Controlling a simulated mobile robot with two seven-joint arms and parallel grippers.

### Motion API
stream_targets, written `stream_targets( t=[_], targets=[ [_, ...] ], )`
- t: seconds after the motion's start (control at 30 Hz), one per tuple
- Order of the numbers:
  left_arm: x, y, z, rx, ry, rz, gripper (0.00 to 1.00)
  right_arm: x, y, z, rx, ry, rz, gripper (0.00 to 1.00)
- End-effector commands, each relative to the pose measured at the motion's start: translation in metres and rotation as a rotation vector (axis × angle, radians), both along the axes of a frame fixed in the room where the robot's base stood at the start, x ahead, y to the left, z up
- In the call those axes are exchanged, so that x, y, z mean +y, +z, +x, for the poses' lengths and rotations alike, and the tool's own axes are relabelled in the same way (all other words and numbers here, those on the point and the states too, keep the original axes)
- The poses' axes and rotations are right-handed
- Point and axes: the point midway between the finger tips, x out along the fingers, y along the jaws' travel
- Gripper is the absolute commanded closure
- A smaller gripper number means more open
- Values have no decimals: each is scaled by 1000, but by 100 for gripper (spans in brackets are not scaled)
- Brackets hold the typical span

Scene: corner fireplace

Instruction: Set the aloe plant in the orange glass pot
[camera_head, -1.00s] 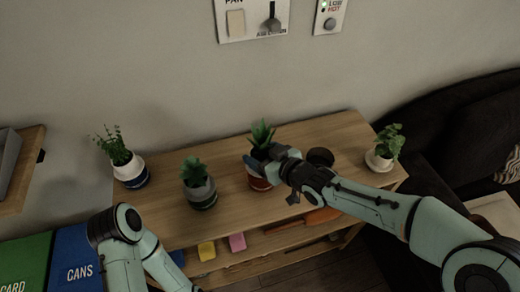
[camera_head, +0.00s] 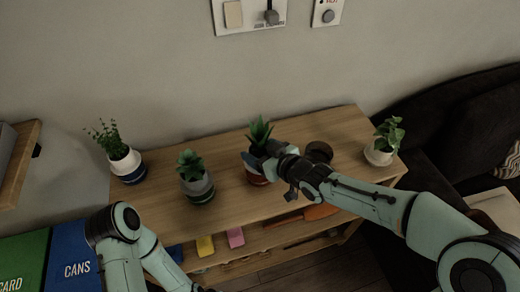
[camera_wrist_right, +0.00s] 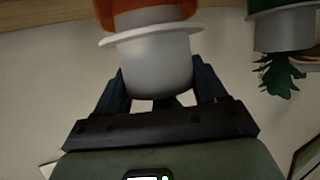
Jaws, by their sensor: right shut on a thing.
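The aloe plant (camera_head: 260,132) stands upright near the middle of the wooden shelf top, in a pot with an orange-red lower part (camera_head: 256,179). My right gripper (camera_head: 263,160) reaches in from the right and is shut on the aloe's pale pot. The upside-down right wrist view shows this pale grey-white pot (camera_wrist_right: 156,68) between the fingers, its flared rim against the orange pot (camera_wrist_right: 150,14). I cannot tell whether the pale pot is fully seated in the orange one. The gripper hides part of both in the head view. My left arm is folded at lower left, its gripper out of view.
A grey-and-green potted plant (camera_head: 198,188) stands left of the aloe, and a white-and-blue one (camera_head: 127,166) farther left. A dark round pot (camera_head: 319,152) is close behind my right wrist. A white-potted plant (camera_head: 378,155) stands at the right end. The wall rises behind.

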Motion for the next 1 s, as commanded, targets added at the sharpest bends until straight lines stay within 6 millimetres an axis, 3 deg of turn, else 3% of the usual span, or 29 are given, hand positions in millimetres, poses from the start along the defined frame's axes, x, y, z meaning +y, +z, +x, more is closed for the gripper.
stream_targets(
  t=[1.0],
  targets=[
    [0,-8,-1,3,0,0,0,0,-8,0,-2,0,1,46]
  ],
)
